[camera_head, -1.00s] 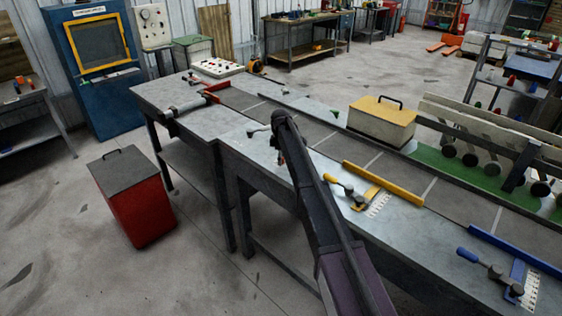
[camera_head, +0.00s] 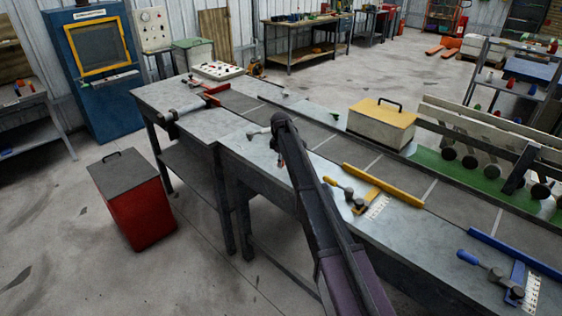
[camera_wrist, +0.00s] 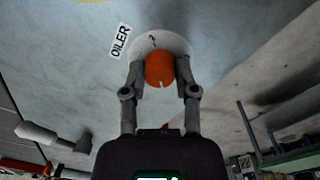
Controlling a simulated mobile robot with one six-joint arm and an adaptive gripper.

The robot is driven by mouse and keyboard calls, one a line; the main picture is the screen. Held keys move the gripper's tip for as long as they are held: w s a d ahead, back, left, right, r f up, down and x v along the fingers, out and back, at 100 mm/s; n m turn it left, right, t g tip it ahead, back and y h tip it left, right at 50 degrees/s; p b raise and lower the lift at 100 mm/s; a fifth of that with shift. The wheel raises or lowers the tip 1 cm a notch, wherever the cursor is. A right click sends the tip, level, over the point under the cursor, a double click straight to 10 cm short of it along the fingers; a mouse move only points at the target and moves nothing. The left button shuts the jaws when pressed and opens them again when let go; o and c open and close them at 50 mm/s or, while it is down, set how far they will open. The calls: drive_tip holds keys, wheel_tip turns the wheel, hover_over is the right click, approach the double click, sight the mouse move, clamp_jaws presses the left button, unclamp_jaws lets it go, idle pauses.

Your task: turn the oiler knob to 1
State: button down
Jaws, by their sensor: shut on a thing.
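The oiler knob (camera_wrist: 160,70) is orange with a pale pointer line, and shows in the wrist view. It sits on a round white dial (camera_wrist: 178,43) with a "2" mark visible near its upper edge; the other marks are hidden or too small to read. An "OILER" label (camera_wrist: 121,41) is beside the dial on the grey metal surface. My gripper (camera_wrist: 160,74) is shut on the knob, one finger at each side. The pointer line is on the side facing my gripper's palm. In the head view my arm hides most of the knob.
A yellow guide bar (camera_head: 383,184) with a yellow-handled clamp lies to the right of my arm on the bench (camera_head: 262,170). A yellow-topped box (camera_head: 381,124) stands behind the conveyor. A red bin (camera_head: 132,205) stands on the floor at left.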

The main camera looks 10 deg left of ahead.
drive_tip(key=shift+m, duration=0.3)
drive_tip(key=m, duration=0.3)
drive_tip(key=shift+m, duration=0.3)
drive_tip(key=m, duration=0.4)
drive_tip(key=shift+m, duration=0.3)
drive_tip(key=m, duration=0.8)
drive_tip(key=shift+m, duration=0.3)
drive_tip(key=shift+c, duration=1.9)
unclamp_jaws()
drive_tip(key=shift+w, duration=0.1)
